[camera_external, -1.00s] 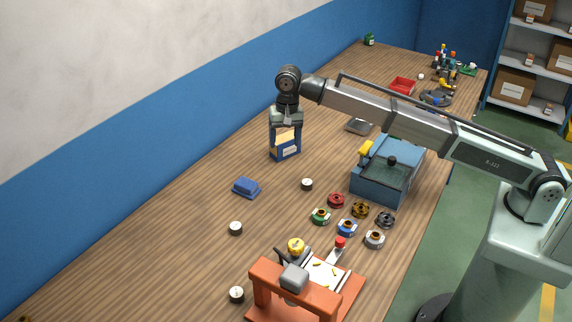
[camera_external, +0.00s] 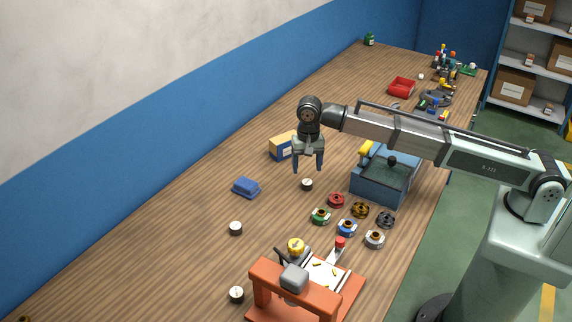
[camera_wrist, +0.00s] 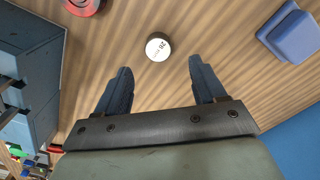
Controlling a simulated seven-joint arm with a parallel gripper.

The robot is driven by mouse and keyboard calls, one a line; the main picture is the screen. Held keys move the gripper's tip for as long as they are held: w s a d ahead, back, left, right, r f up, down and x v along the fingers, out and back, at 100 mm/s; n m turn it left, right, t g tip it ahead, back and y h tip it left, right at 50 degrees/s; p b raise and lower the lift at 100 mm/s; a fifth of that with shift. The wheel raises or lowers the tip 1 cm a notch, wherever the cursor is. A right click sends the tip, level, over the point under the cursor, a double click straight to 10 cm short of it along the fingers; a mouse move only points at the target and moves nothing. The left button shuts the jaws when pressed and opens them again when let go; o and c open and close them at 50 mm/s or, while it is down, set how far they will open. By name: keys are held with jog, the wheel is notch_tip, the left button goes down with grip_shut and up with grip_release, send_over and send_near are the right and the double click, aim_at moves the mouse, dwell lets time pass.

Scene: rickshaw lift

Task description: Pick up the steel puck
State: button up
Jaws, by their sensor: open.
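A short round steel puck (camera_external: 307,184) with a dark side and a pale marked top stands on the wooden bench. It also shows in the wrist view (camera_wrist: 158,47), close beyond the fingertips and roughly centred between them. Two similar pucks stand nearer the camera, one by the blue block (camera_external: 235,228) and one by the orange fixture (camera_external: 237,294). My gripper (camera_external: 308,170) is open and empty, pointing down above the first puck. Both fingers show apart in the wrist view (camera_wrist: 160,66).
A blue case (camera_external: 383,187) stands right of the gripper, with several coloured rings (camera_external: 347,228) in front. A blue and yellow carton (camera_external: 284,147) is behind left, and a blue block (camera_external: 246,187) lies left. An orange fixture (camera_external: 265,268) is at the front.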

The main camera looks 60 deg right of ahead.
aim_at(307, 181)
jog(key=shift+s+f, duration=0.15)
jog(key=shift+f, duration=2.75)
jog(key=c, duration=1.3)
jog(key=shift+r, duration=0.1)
